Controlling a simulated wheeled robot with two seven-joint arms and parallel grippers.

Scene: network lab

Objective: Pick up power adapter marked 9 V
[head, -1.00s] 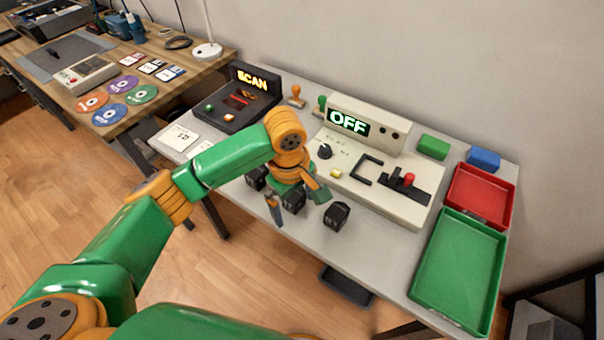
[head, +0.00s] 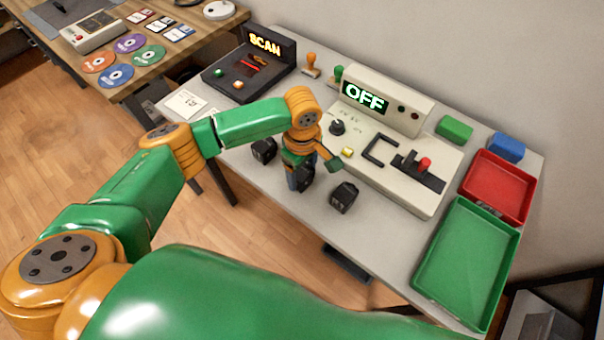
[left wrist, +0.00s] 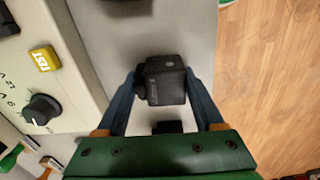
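Three black power adapters stand in a row on the grey table in the head view: a left one (head: 263,150), a middle one (head: 306,177) and a right one (head: 343,197). No voltage marking is readable on them. My left gripper (head: 309,176) points down over the middle adapter. In the left wrist view, the blue fingers of my left gripper (left wrist: 161,80) are apart, one on each side of that adapter (left wrist: 166,80), with little or no visible gap. Another adapter shows at the top edge (left wrist: 126,5), and a dark one is partly hidden behind my gripper (left wrist: 168,127). My right gripper is not in view.
A cream console (head: 400,170) reading OFF stands close behind the adapters, with a knob (head: 337,127) and red-topped lever. A SCAN device (head: 250,70) is at the left. Red (head: 497,187) and green (head: 465,262) trays lie at the right. The table's front edge is close.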

